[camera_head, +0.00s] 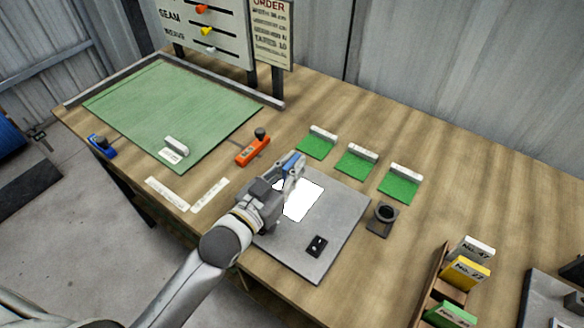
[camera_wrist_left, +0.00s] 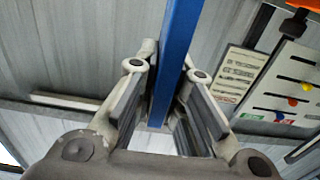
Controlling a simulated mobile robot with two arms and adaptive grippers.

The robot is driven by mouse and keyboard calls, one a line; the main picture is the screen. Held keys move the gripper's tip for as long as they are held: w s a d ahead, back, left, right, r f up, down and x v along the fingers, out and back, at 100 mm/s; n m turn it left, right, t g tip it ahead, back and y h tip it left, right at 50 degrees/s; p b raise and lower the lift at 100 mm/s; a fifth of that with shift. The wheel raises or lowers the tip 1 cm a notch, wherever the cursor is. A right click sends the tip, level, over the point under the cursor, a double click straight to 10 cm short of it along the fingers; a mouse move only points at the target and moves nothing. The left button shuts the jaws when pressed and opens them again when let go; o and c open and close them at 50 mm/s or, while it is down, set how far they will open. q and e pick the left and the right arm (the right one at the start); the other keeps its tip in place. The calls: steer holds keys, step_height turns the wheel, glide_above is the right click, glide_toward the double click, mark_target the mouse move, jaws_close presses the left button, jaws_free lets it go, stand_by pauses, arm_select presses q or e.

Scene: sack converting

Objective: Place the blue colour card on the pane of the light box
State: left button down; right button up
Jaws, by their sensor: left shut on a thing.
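My left gripper (camera_head: 291,170) is over the back left part of the light box (camera_head: 335,232), a grey plate with a bright white pane (camera_head: 303,199). It is shut on the blue colour card (camera_head: 287,161), which shows as a small blue piece between the fingers. In the left wrist view the card (camera_wrist_left: 178,50) is a narrow blue strip seen edge-on between the finger pads. The gripper covers the pane's left side. I cannot tell whether the card touches the box. My right gripper is in neither view.
A dark switch (camera_head: 317,245) sits on the box's front part, and a dark round eyepiece (camera_head: 385,213) stands right of it. Green swatches (camera_head: 357,161) lie behind. A card rack (camera_head: 432,283) stands at the right. An orange tool (camera_head: 253,149) and a green mat (camera_head: 150,105) are left.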

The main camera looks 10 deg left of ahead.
arm_select(q)
steer(key=c, duration=1.5)
jaws_free()
steer(key=shift+f, duration=0.15)
steer(key=b+v, duration=0.1)
steer(key=v, duration=0.9)
steer(key=shift+s+b, duration=0.1)
steer(key=shift+b, duration=0.25)
steer(key=shift+v, duration=0.9)
steer(key=shift+s, duration=0.1)
